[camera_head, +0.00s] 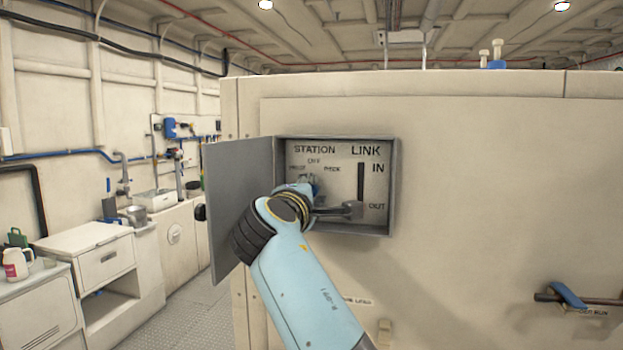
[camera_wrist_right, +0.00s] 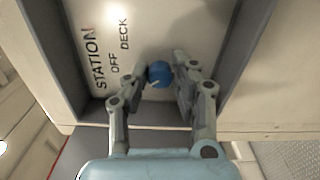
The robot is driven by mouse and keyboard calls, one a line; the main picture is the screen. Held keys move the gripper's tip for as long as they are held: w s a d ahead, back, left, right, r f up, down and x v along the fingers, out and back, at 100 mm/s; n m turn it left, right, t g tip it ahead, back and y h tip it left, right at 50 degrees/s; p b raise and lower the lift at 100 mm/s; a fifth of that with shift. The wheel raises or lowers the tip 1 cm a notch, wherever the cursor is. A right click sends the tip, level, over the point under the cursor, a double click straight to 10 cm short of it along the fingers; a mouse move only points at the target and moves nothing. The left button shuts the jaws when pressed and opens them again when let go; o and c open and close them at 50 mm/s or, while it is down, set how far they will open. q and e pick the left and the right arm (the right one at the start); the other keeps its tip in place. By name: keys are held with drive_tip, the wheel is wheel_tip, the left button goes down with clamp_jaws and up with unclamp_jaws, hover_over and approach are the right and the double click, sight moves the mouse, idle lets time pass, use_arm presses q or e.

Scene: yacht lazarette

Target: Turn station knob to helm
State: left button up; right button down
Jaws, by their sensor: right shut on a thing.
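The open control box (camera_head: 393,190) on the pale panel has a STATION side with OFF and DECK lettering, and a LINK side with a dark slot between IN and OUT. The third station label is too small to read surely. The blue round station knob (camera_wrist_right: 158,73) has a short pale mark that seems to point to the lower left in the right wrist view. My right gripper (camera_wrist_right: 161,76) is shut on the knob, one finger on each side. In the head view my right wrist hides most of the knob. My left gripper is not in view.
The grey box door (camera_head: 236,200) stands open to the left, close beside my right wrist. A blue-gripped lever (camera_head: 568,295) is at the lower right. Counters stand at the far left.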

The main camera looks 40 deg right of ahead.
drive_tip(key=shift+n+p, duration=0.7)
drive_tip(key=shift+n, duration=0.2)
drive_tip(key=shift+f, duration=0.1)
drive_tip(key=c, duration=1.1)
unclamp_jaws()
drive_tip(key=shift+a, duration=0.1)
